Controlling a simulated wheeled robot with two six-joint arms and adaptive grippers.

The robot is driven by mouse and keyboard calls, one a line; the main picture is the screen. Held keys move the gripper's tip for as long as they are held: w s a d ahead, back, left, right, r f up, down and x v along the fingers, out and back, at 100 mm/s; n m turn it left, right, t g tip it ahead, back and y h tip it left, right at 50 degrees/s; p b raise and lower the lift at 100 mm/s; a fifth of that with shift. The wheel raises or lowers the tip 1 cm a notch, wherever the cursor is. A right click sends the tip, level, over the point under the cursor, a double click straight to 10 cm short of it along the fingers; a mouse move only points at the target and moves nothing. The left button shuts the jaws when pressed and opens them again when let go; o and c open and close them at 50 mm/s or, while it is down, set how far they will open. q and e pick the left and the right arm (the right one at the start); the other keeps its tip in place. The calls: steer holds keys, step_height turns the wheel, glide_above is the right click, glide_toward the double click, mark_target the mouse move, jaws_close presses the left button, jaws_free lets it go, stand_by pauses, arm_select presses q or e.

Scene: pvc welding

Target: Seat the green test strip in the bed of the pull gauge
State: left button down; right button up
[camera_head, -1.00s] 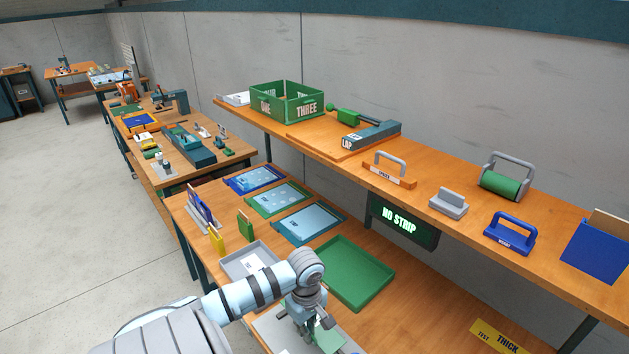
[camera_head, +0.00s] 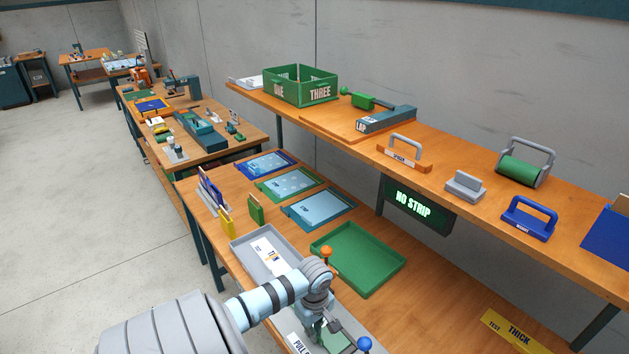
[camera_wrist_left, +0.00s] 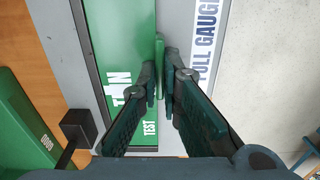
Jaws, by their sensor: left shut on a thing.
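The green test strip (camera_wrist_left: 125,35), with white "TEST" lettering and an upright green rib, lies along the grey pull gauge (camera_wrist_left: 178,25) in the left wrist view. My left gripper (camera_wrist_left: 161,88) is shut on the rib. The fingers hide part of the strip, and I cannot tell whether it rests fully in the bed. In the head view the pull gauge (camera_head: 297,338) shows at the bottom edge, with my left gripper (camera_head: 325,338) over it and mostly hiding the strip. My right gripper is not in view.
A green tray (camera_head: 358,262) and a grey tray (camera_head: 245,258) with a "THIN" card stand behind the gauge. A display (camera_head: 415,208) under the shelf reads "NO STRIP". A yellow "THICK" plate (camera_head: 513,332) lies right. The bench between display and plate is clear.

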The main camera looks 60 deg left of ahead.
arm_select(q)
steer(key=shift+f, duration=0.3)
stand_by(0.6)
steer(key=c, duration=1.7)
jaws_free()
steer(key=shift+r, duration=0.1)
steer(key=r+p, duration=0.1)
steer(key=p, duration=0.1)
steer(key=shift+s+r+p, duration=0.25)
steer(key=shift+r+p, duration=0.1)
steer(key=shift+r, duration=0.05)
steer(key=shift+s+r, duration=0.4)
steer(key=shift+r, duration=0.4)
steer(key=s+r, duration=0.3)
steer(key=s, duration=0.4)
steer(key=shift+s+d, duration=0.25)
steer(key=shift+s, duration=0.15)
steer(key=shift+w, duration=0.1)
